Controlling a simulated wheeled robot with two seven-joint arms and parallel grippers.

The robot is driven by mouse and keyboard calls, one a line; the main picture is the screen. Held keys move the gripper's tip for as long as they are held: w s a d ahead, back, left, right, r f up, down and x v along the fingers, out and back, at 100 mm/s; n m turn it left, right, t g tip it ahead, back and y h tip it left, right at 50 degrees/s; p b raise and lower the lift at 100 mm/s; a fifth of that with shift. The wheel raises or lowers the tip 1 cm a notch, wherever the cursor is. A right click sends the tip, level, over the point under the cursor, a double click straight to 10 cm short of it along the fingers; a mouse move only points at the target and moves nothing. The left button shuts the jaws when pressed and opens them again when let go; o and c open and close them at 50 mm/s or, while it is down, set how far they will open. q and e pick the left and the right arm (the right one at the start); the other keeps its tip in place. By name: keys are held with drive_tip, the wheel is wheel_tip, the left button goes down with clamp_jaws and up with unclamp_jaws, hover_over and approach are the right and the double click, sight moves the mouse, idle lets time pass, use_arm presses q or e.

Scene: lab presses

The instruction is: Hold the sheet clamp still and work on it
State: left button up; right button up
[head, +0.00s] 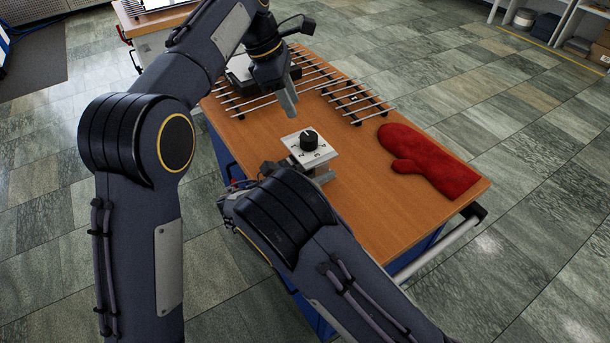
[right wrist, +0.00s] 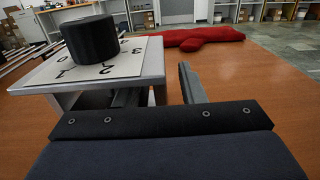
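The sheet clamp stands on the wooden table; its pale plate (head: 325,154) carries numbers and a black knob (head: 309,139). In the right wrist view the plate (right wrist: 130,65) and knob (right wrist: 90,39) are close, at the upper left. My right gripper (right wrist: 160,92) is low beside the clamp, its fingers apart, with part of the clamp's support between or just behind them; contact is unclear. In the head view my right arm hides most of that gripper. My left gripper (head: 289,106) points down above the table, behind the clamp and apart from it; its finger gap cannot be made out.
A red oven mitt (head: 430,163) lies on the table (head: 364,210) to the right. Bare wood lies between clamp and mitt. A rail (head: 436,247) runs along the table's end.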

drive_tip(key=shift+w+d, duration=0.2)
drive_tip(key=shift+d, duration=0.1)
clamp_jaws()
idle(0.4)
